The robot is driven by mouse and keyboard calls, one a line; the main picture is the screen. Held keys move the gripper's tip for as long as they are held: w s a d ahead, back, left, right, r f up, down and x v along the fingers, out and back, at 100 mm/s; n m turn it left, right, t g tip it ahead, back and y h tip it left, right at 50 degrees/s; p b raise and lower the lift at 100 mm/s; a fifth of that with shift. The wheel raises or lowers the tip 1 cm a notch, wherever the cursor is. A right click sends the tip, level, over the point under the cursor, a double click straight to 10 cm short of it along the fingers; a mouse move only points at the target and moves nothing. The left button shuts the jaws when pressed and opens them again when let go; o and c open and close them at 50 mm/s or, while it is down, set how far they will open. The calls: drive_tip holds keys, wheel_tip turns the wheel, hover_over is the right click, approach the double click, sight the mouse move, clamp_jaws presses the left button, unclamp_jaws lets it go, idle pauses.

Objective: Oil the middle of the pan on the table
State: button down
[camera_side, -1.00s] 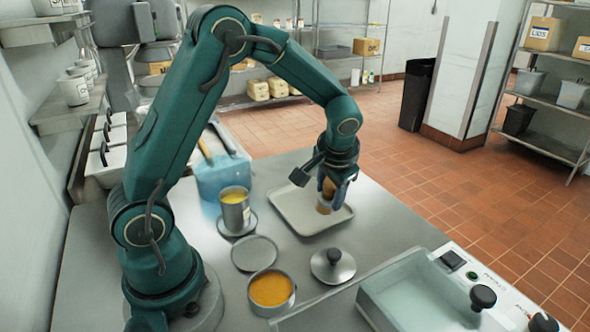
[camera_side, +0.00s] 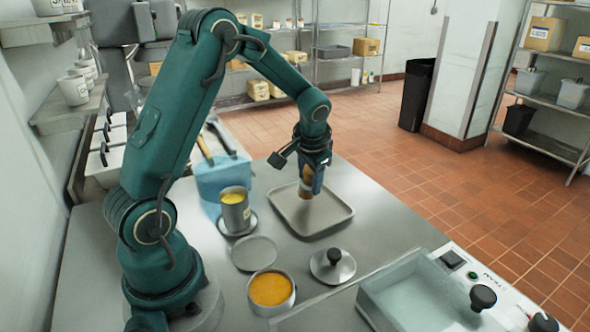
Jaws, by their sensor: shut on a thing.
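The pan (camera_side: 328,226) is a shallow grey rectangular tray lying on the steel table. No oil can be made out on the pan. A metal cup with yellow liquid (camera_side: 234,198), possibly the oil, stands on a small round plate left of the pan.
A pot of orange contents (camera_side: 270,290), an empty round plate (camera_side: 254,253) and a knobbed lid (camera_side: 333,265) lie in front of the pan. A blue container (camera_side: 222,175) with handles stands behind the cup. A glass-walled water bath (camera_side: 420,290) is at front right.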

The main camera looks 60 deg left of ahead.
drive_tip(key=a, duration=0.3)
drive_tip(key=shift+s+a, duration=0.1)
drive_tip(key=shift+w+d, duration=0.2)
drive_tip(key=shift+d, duration=5)
drive_tip(key=shift+s+d, duration=0.15)
drive_tip(key=shift+s, duration=0.05)
drive_tip(key=shift+s+a, duration=0.4)
drive_tip(key=shift+a, duration=0.1)
drive_tip(key=shift+s+a, duration=0.15)
drive_tip(key=shift+a, duration=4.7)
drive_tip(key=shift+w+d, duration=0.2)
drive_tip(key=shift+d, duration=5.05)
wheel_tip(320, 180, up, 6)
drive_tip(key=shift+r, duration=0.25)
